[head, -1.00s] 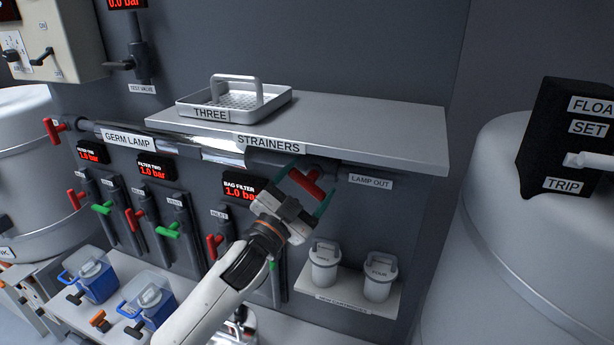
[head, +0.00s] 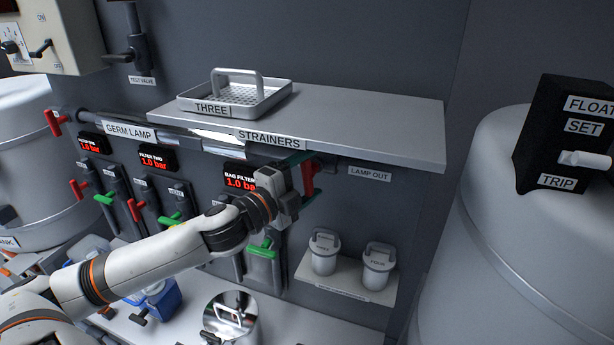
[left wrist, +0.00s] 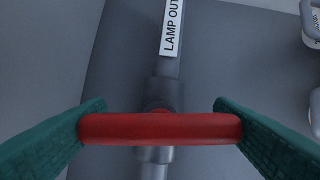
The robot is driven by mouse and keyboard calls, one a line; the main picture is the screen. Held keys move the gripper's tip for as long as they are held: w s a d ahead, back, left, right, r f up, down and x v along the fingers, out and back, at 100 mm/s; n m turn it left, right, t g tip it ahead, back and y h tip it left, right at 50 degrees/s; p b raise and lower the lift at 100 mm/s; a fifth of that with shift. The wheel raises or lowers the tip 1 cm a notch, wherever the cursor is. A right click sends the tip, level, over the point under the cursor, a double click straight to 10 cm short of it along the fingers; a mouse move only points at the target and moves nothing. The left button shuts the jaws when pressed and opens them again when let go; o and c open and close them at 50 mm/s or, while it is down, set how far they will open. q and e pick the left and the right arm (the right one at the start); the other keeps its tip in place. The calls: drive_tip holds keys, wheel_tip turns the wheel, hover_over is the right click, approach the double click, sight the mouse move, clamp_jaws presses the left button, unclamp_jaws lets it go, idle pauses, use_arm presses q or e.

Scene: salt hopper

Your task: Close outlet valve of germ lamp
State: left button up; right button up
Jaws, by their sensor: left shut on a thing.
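The germ lamp (head: 130,133) is a shiny horizontal tube under the shelf's left part. Its outlet valve has a red T-handle (head: 308,180), left of the LAMP OUT label (head: 369,173). My left gripper (head: 307,181) is shut on this handle, with one green finger at each end of the bar. In the left wrist view the red handle (left wrist: 160,128) lies crosswise to the grey pipe (left wrist: 154,168), between the two green fingers. The handle stands about upright in the head view. Another red handle (head: 54,123) sits at the lamp's left end. My right gripper is not in view.
A shelf (head: 390,125) with a strainer tray (head: 235,97) juts out just above the gripper. Two white lidded cups (head: 324,252) stand on a small ledge below right. Filter valves with red and green handles (head: 172,218) line the wall at left.

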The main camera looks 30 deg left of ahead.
use_arm(q)
drive_tip(key=shift+m, duration=0.5)
drive_tip(key=o, duration=1)
